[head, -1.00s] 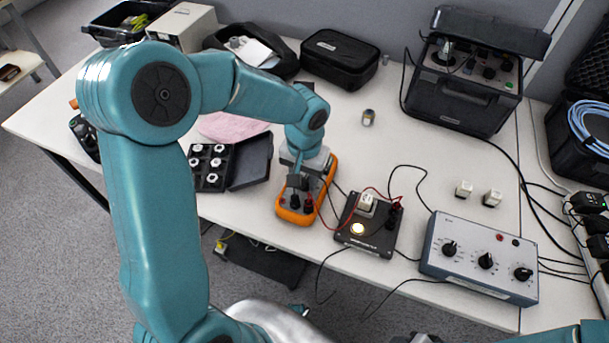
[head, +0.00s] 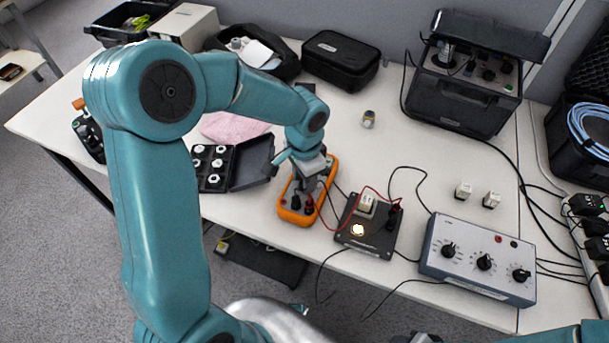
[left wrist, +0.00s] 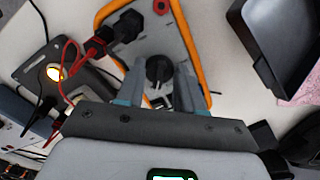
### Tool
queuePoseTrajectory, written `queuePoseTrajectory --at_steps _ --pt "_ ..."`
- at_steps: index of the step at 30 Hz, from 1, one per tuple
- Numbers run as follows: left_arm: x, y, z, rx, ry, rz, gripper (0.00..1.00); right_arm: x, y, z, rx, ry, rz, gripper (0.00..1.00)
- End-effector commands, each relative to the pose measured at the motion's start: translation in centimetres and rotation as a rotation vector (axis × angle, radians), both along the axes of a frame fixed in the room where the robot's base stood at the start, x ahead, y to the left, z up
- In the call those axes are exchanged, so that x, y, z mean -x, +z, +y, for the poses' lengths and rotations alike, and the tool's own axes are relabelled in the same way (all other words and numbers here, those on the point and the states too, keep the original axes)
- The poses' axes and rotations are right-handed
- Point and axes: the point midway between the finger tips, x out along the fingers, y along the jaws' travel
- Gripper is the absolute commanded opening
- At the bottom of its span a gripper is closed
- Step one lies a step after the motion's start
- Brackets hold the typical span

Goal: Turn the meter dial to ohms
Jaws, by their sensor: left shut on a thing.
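The orange-edged meter (head: 298,217) lies on the white table, below my left forearm. Its grey face also shows in the left wrist view (left wrist: 147,50), with plugs at its end. My left gripper (head: 304,187) is over the middle of the meter. In the left wrist view, the black dial (left wrist: 158,70) stands between my two fingers (left wrist: 160,88), which are shut on it. The lower part of the dial and the markings near it are hidden or too small to read. My right gripper is not visible.
A black box with a lit lamp (head: 377,238) is wired to the meter by a red lead. A grey box with several knobs (head: 480,258) stands further right. An open black case (head: 212,168) and a pink cloth (head: 232,127) lie left of the meter.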

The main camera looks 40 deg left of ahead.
Motion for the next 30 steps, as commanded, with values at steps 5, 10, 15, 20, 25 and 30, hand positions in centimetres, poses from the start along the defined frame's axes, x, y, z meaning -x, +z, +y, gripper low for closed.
queuePoseTrajectory --at_steps 5,10,15,20,25,30 --pt "-0.11 0.09 0.02 0.001 -0.041 -0.004 0.06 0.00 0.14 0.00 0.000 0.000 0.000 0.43" --pt "-0.11 0.07 0.02 0.001 -0.056 -0.004 0.06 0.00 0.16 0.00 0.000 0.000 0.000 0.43" --pt "-0.10 0.07 0.02 0.000 -0.056 -0.003 0.06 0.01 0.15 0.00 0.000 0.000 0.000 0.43" --pt "-0.09 0.06 0.01 0.000 -0.055 -0.003 0.43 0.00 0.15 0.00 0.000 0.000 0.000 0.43" --pt "-0.06 0.04 0.02 0.001 -0.055 -0.002 0.61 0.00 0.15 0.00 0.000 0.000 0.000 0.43" --pt "-0.04 0.09 0.02 0.000 -0.055 -0.001 0.61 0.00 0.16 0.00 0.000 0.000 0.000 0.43"
